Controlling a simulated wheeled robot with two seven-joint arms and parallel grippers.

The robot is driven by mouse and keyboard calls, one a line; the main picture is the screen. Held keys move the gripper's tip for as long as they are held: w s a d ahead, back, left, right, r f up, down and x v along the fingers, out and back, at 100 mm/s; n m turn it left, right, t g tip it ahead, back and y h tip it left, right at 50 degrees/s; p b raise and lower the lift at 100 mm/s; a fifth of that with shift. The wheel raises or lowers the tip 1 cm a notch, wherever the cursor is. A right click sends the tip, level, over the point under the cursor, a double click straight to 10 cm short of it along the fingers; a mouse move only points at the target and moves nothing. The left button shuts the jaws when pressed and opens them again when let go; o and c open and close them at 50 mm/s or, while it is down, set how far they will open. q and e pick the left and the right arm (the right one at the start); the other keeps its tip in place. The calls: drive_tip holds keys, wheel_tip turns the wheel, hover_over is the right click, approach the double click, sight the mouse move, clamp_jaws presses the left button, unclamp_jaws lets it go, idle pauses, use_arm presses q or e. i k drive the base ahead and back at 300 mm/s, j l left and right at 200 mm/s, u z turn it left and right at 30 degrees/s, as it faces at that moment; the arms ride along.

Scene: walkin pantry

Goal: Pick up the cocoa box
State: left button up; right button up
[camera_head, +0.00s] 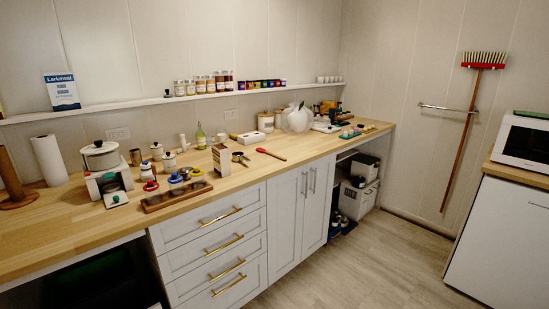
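An upright box (221,160) with a white side and a brown side stands near the front edge of the wooden counter, around its middle. It looks like the cocoa box, but its label is too small to read. Nothing touches it from above. Neither of my grippers is in view.
The wooden counter (305,152) carries a dark tray (178,195), several small jars, a red spoon (270,154) and a white pot (101,155). A wall shelf (130,104) holds several jars. The floor (355,262) in front is clear. A microwave (524,143) stands at right.

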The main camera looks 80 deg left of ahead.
sight(221, 153)
drive_tip(key=u, duration=3.2)
drive_tip(key=i+l+u, duration=0.1)
drive_tip(key=i+l, duration=0.35)
drive_tip(key=i+l+u, duration=0.15)
drive_tip(key=i+l, duration=0.25)
drive_tip(key=i+l+u, duration=0.1)
drive_tip(key=i+l, duration=0.3)
drive_tip(key=l, duration=0.2)
drive_tip(key=i+l+u, duration=0.15)
drive_tip(key=i+l, duration=0.25)
drive_tip(key=l, duration=0.15)
